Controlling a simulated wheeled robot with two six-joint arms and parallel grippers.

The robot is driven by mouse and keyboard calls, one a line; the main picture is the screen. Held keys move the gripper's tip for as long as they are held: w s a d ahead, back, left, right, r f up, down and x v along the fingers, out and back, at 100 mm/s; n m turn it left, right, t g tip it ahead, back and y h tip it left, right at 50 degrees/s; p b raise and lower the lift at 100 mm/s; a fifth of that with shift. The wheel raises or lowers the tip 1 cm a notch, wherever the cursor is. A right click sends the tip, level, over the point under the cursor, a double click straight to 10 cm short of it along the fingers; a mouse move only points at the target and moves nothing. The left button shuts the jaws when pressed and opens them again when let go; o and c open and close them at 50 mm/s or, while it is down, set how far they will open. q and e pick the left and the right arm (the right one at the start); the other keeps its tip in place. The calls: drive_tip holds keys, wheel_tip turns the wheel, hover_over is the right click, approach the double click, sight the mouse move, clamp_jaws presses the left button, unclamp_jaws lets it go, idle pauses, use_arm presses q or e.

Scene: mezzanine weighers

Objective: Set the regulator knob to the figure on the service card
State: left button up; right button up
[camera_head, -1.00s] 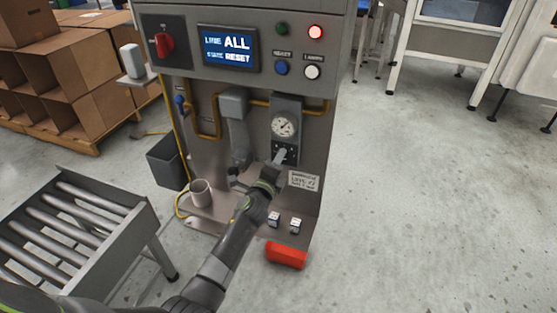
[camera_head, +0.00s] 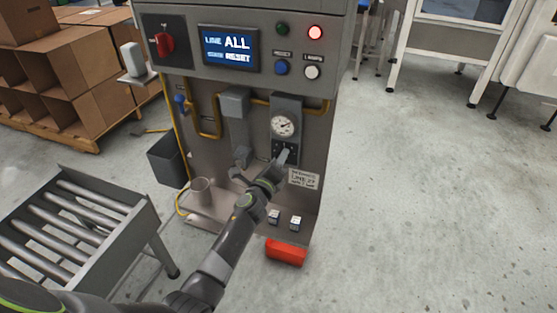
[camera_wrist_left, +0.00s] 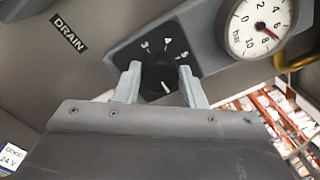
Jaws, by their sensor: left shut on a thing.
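The regulator knob (camera_wrist_left: 160,78) is dark, with a white mark, on a black plate with white figures in the left wrist view. My left gripper (camera_wrist_left: 160,90) is shut on it, one finger on each side. In the head view my left gripper (camera_head: 283,158) reaches the plate below the gauge and hides most of the knob. The round white pressure gauge (camera_head: 283,126) sits above; it also shows in the left wrist view (camera_wrist_left: 262,24), with a red needle. The pale service card (camera_head: 304,178) is to the right of the gripper; its figure is too small to read surely.
A screen (camera_head: 229,48) and a red rotary switch (camera_head: 163,44) are on the cabinet above. A cup (camera_head: 201,190) stands on the lower shelf. A roller conveyor (camera_head: 85,235) is at left. The floor at right is clear.

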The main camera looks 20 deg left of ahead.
use_arm(q)
drive_tip(key=o, duration=1)
use_arm(e)
drive_tip(key=shift+s, duration=0.25)
drive_tip(key=shift+s, duration=0.1)
use_arm(q)
drive_tip(key=s+p, duration=0.1)
drive_tip(key=s, duration=0.4)
drive_tip(key=s+p, duration=0.1)
drive_tip(key=s, duration=0.5)
drive_tip(key=s+a+p, duration=0.1)
drive_tip(key=s, duration=0.5)
drive_tip(key=shift+s+a+f+p, duration=0.1)
drive_tip(key=shift+s+f+p, duration=0.1)
drive_tip(key=shift+f+p, duration=0.15)
use_arm(e)
drive_tip(key=shift+s+a+r, duration=0.2)
drive_tip(key=shift+s+r, duration=0.5)
drive_tip(key=shift+r, duration=0.3)
drive_tip(key=shift+s, duration=0.1)
